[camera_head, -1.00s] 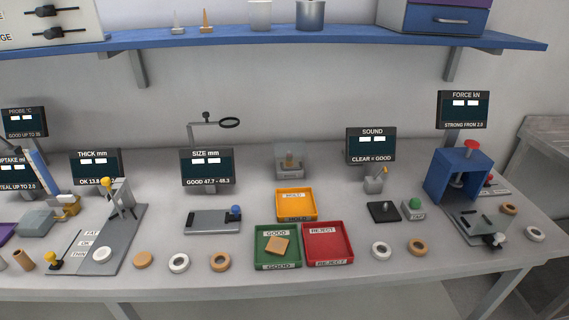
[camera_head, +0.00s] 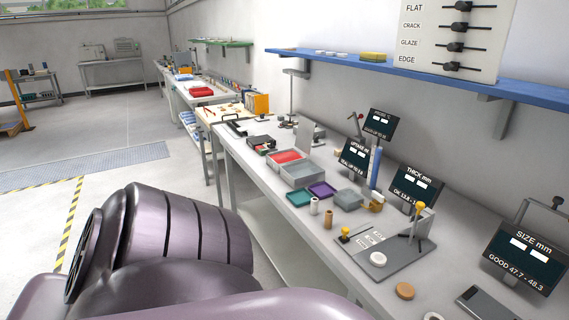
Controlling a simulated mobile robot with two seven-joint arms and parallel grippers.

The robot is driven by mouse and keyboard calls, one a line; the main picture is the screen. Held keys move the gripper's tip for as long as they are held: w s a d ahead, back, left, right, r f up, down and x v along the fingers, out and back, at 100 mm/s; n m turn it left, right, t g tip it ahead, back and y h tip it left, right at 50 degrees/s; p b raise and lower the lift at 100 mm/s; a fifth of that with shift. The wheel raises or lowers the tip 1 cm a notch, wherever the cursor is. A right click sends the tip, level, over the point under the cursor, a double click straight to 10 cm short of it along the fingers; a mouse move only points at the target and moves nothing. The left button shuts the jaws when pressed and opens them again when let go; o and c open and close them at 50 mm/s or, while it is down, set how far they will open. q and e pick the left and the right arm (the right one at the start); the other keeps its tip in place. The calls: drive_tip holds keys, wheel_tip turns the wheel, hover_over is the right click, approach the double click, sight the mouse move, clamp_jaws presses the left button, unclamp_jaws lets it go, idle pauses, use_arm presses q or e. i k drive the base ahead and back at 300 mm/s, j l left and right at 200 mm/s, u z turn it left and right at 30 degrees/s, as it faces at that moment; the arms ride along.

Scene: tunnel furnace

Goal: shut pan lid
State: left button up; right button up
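I cannot pick out the pan or its lid with certainty. A grey tray-like box (camera_head: 302,173) stands on the left part of the bench. An upright grey panel (camera_head: 304,139) shows behind it; I cannot tell whether the two are joined. A smaller grey block-like box (camera_head: 348,199) sits nearer, beside a purple tray (camera_head: 322,190). Neither of my grippers is in view. Purple links of my own arm fill the lower left, well apart from these boxes.
A teal tray (camera_head: 299,198) and small cylinders stand along the bench's front edge. The thickness gauge (camera_head: 384,250) and display screens (camera_head: 416,188) are to the right. A blue shelf (camera_head: 390,70) hangs above. Open floor (camera_head: 120,120) lies at the left.

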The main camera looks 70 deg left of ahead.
sight(306, 129)
drive_tip(key=u, duration=2.35)
drive_tip(key=i+j+u, duration=0.9)
drive_tip(key=i+u, duration=0.5)
drive_tip(key=i, duration=0.75)
drive_tip(key=i+j+z, duration=0.1)
drive_tip(key=i+z, duration=0.3)
drive_tip(key=i+j+z, duration=0.25)
drive_tip(key=i+z, duration=0.2)
drive_tip(key=i+j+z, duration=0.2)
drive_tip(key=z, duration=0.25)
drive_tip(key=i+j+z, duration=0.3)
drive_tip(key=z, duration=0.15)
drive_tip(key=i+j+z, duration=0.15)
drive_tip(key=j+z, duration=0.3)
drive_tip(key=i+j+z, duration=0.1)
drive_tip(key=j+z, duration=0.35)
drive_tip(key=l, duration=0.1)
